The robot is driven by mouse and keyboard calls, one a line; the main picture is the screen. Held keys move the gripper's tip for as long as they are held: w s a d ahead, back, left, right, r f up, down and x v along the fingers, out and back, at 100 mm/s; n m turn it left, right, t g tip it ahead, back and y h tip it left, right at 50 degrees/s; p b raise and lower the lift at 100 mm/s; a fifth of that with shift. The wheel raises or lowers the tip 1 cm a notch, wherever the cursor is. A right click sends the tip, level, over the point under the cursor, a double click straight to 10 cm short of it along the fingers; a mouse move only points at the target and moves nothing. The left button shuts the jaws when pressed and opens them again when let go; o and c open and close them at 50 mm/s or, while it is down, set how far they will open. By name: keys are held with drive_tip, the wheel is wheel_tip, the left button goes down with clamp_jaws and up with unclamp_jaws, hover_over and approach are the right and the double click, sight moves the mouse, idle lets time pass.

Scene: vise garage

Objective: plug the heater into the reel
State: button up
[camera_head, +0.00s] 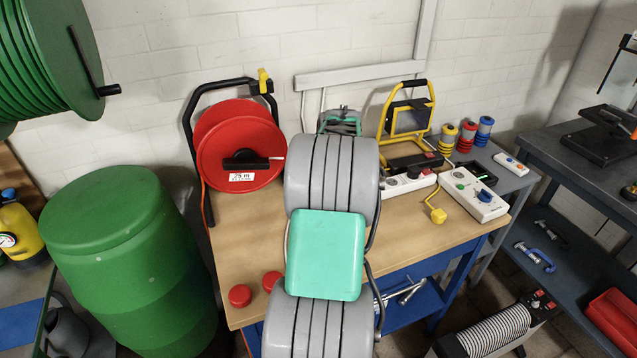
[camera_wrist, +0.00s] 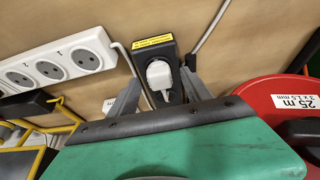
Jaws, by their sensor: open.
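The red cable reel (camera_head: 230,165) stands at the back left of the workbench in its black frame. It also shows at the right of the wrist view (camera_wrist: 280,100). The ribbed heater (camera_head: 495,330) is on the floor at the lower right of the head view. In the wrist view a white plug (camera_wrist: 159,73) sits at a black socket box (camera_wrist: 154,51) with a yellow label; whose plug it is, I cannot tell. My gripper (camera_wrist: 161,84) is open, its fingers on either side of this plug. My arm hides gripper and plug in the head view.
A white power strip (camera_wrist: 54,62) lies beside the black box. On the bench (camera_head: 245,245) are a yellow work lamp (camera_head: 407,115), a yellow plug (camera_head: 437,214) and two red caps (camera_head: 240,295). A green barrel (camera_head: 125,255) stands left. The front left of the bench is mostly clear.

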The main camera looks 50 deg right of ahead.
drive_tip(key=v, duration=0.7)
drive_tip(key=shift+r+b, duration=0.2)
drive_tip(key=shift+b, duration=0.2)
drive_tip(key=shift+s+a, duration=0.1)
